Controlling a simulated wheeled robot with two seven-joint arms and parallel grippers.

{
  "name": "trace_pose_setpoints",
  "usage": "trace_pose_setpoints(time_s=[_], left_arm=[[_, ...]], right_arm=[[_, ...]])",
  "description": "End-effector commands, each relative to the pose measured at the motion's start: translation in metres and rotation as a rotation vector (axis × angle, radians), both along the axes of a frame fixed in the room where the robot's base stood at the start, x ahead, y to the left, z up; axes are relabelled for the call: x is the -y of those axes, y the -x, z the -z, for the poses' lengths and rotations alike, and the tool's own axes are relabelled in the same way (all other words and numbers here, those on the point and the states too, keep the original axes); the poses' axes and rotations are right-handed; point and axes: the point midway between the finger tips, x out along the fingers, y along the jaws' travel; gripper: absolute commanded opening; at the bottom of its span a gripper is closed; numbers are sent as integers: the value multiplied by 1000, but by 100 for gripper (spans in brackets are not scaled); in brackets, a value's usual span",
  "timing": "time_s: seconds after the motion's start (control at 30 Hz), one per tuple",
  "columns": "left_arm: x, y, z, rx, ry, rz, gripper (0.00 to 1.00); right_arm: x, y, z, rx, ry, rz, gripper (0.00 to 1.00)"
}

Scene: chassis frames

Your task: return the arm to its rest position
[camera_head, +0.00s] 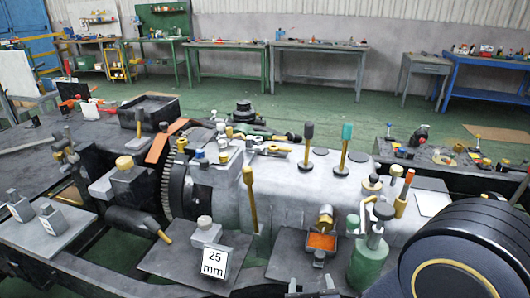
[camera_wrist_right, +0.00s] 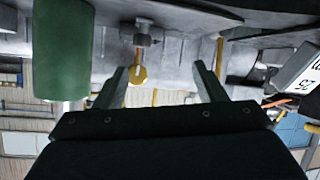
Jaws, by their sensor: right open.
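My right gripper (camera_head: 310,288) only just shows at the bottom edge of the head view, in front of the grey plate with the orange tray. In the right wrist view its two fingers (camera_wrist_right: 165,85) stand apart, with nothing held between them. That view is upside down. A yellow fitting (camera_wrist_right: 138,76) shows beyond the fingers, and a green cylinder (camera_wrist_right: 62,50) is close on the left. My left gripper and arm are not in view.
The orange tray (camera_head: 321,241), a green bottle (camera_head: 367,268) and the "25 mm" sign (camera_head: 215,262) crowd the near area. A brass-topped rod (camera_head: 250,195) stands upright behind. A large black rounded form (camera_head: 450,250) fills the lower right. Workbenches (camera_head: 320,48) line the wall.

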Motion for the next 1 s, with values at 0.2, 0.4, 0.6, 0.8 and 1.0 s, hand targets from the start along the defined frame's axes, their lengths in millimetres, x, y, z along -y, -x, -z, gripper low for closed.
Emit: trace_pose_setpoints(time_s=[0.2,0.4,0.6,0.8,1.0], left_arm=[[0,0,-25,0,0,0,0],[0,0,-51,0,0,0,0],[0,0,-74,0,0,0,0],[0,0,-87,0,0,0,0],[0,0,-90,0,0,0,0]], right_arm=[[-6,2,-41,-162,-375,-60,64],[5,32,-111,-309,-653,-179,64],[47,93,-160,-449,-692,-200,64],[87,151,-172,-575,-625,-93,64],[100,174,-170,-629,-594,-31,64]])
